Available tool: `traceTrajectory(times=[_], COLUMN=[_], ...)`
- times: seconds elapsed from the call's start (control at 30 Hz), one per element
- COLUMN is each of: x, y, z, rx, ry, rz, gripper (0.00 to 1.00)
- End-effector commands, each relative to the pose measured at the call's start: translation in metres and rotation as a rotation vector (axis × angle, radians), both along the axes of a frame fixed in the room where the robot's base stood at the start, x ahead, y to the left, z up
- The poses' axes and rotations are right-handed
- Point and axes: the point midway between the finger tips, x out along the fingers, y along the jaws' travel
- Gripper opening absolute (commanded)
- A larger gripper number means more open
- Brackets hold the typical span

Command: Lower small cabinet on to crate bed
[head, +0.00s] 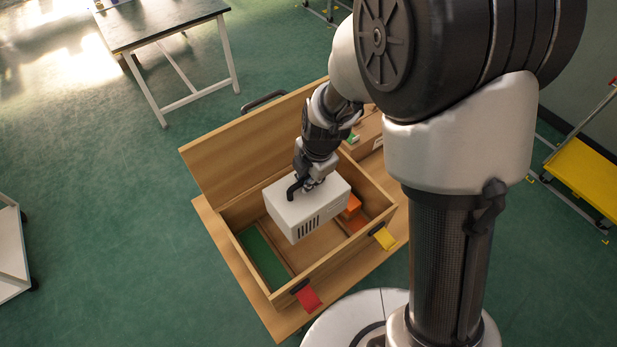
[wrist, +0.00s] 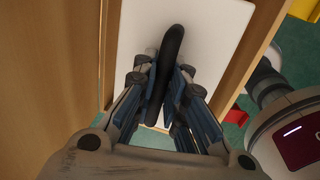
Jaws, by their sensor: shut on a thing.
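The small cabinet (head: 307,207) is a white box with dark vent slots on its front side and a black handle on top. My gripper (head: 307,184) is shut on that handle. The wrist view shows the fingers (wrist: 166,90) on both sides of the black handle (wrist: 172,50), with the white cabinet top (wrist: 135,50) below. The cabinet hangs inside or just above the opening of the wooden crate (head: 345,250). Part of the crate bed (head: 312,250) shows below it. Whether the cabinet's underside touches the bed is hidden.
A green panel (head: 263,257) lies in the crate's left part and an orange block (head: 351,206) in its right part. The open lid (head: 230,145) stands behind. A table (head: 165,30) stands at the back left.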

Motion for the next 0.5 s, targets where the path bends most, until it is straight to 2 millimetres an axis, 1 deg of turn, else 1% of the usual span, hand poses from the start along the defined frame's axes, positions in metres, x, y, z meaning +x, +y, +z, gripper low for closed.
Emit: traceTrajectory(times=[0.03,0.5], x=[0.002,0.002], y=[0.001,0.0], z=[-0.004,-0.032], rx=[0.001,0.001], ry=[-0.005,-0.005], rz=[0.0,0.0], gripper=[0.0,0.0])
